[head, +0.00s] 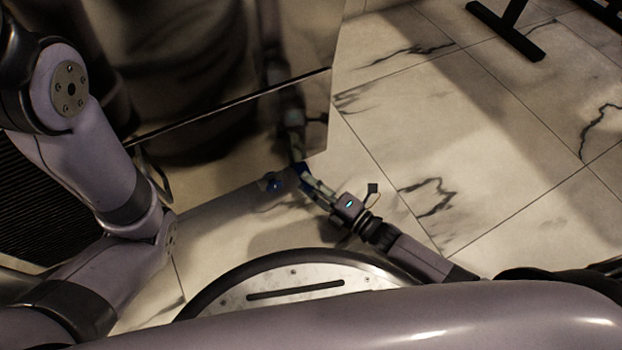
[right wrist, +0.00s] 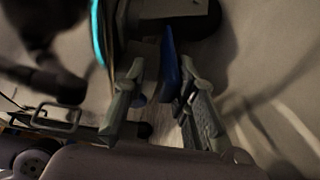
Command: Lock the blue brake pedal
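The blue brake pedal (right wrist: 169,62) shows in the right wrist view as a narrow blue lever beside a dark caster-like part (right wrist: 172,10). My right gripper (right wrist: 158,100) is open there, with its two grey fingers apart. The pedal reaches down into the gap, close to the right-hand finger; I cannot tell whether they touch. In the head view my right gripper (head: 308,178) is low by the cabinet's bottom corner, its tips at the blue pedal (head: 303,169), which they partly cover. My left gripper is out of view.
A glossy metal cabinet (head: 235,130) stands directly behind the pedal. A second dark blue patch (head: 273,183) lies left of the tips; I cannot tell what it is. Marble-tiled floor (head: 465,130) is clear to the right. Dark stand legs (head: 505,30) are at the upper right.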

